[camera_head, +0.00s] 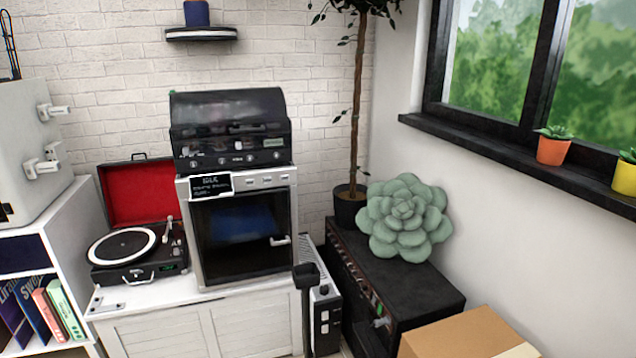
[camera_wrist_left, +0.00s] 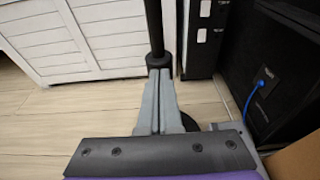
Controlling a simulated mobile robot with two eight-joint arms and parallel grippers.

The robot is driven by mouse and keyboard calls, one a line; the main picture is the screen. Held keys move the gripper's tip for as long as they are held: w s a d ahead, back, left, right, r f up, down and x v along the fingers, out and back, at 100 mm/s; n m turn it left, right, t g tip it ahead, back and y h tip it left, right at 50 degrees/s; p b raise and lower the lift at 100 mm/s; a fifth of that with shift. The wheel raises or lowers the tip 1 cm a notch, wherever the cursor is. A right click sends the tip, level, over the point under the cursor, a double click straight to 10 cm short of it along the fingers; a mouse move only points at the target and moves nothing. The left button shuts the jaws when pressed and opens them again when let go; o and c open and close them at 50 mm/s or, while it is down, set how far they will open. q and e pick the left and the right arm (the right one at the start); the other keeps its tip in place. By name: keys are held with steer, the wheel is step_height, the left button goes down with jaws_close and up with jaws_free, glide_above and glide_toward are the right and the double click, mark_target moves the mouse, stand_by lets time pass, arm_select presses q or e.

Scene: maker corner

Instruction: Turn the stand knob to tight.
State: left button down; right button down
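In the head view, a black stand (camera_head: 307,276) with a thin upright pole stands in front of the white cabinet's right end. In the left wrist view, a black pole (camera_wrist_left: 155,25) comes down to a black collar (camera_wrist_left: 160,61). I cannot tell for sure whether this collar is the stand knob, and no tight or loose marking is readable. My left gripper (camera_wrist_left: 158,74) shows as two grey fingers lying close together, tips at the collar's lower edge. Whether they touch it is unclear. Neither gripper shows in the head view.
The white cabinet (camera_head: 160,336) bears a record player (camera_head: 126,256) and an oven-like machine (camera_head: 240,240). A black amplifier (camera_head: 430,288) with a succulent cushion (camera_head: 405,217) and a cardboard box (camera_head: 470,336) are at right. Wooden floor (camera_wrist_left: 50,108) is clear at left.

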arm_select(q)
steer(key=s+d+p, duration=0.1)
steer(key=s+d, duration=0.1)
steer(key=s, duration=0.3)
steer(key=shift+s+r, duration=0.35)
